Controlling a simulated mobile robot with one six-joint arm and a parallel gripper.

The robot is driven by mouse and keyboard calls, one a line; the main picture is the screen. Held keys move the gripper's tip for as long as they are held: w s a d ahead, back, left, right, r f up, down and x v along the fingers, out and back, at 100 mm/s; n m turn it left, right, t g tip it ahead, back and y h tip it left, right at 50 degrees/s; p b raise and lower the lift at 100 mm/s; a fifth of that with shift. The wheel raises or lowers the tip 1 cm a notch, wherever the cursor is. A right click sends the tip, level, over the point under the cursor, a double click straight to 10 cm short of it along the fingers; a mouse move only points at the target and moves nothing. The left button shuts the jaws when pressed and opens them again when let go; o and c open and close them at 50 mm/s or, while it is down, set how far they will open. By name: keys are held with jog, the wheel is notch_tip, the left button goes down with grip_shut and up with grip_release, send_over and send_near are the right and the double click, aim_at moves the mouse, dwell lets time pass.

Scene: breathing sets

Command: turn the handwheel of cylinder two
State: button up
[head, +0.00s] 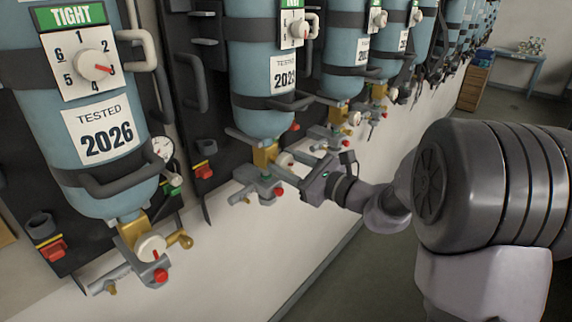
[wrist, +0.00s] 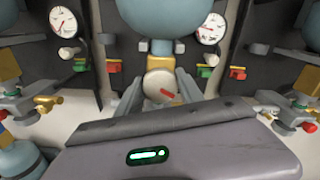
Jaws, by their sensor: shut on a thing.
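Blue cylinders hang in a row on dark backboards in the head view. The second one from the left (head: 262,105) has a brass valve (head: 265,155) at its bottom with a small white handwheel (head: 285,160). In the wrist view the handwheel (wrist: 158,90) shows its face with a red mark, below the blue cylinder bottom (wrist: 165,18). My gripper (head: 291,168) reaches it from the right. In the wrist view the two fingers of my gripper (wrist: 159,92) lie on either side of the wheel, shut on it. The fingertips are partly hidden.
The nearest cylinder (head: 85,150) at left carries a TIGHT sign, a numbered dial (head: 88,65) and its own white handwheel (head: 150,248). Gauges (wrist: 209,30) flank the valve. More cylinders recede rightward. The floor at right is clear towards a blue table (head: 515,58).

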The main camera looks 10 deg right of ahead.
jog(key=o, duration=1.4)
jog(key=v, duration=1.7)
jog(key=shift+s+p, duration=0.15)
jog(key=shift+p, duration=0.15)
jog(key=shift+d+r, duration=0.1)
dwell(4.5)
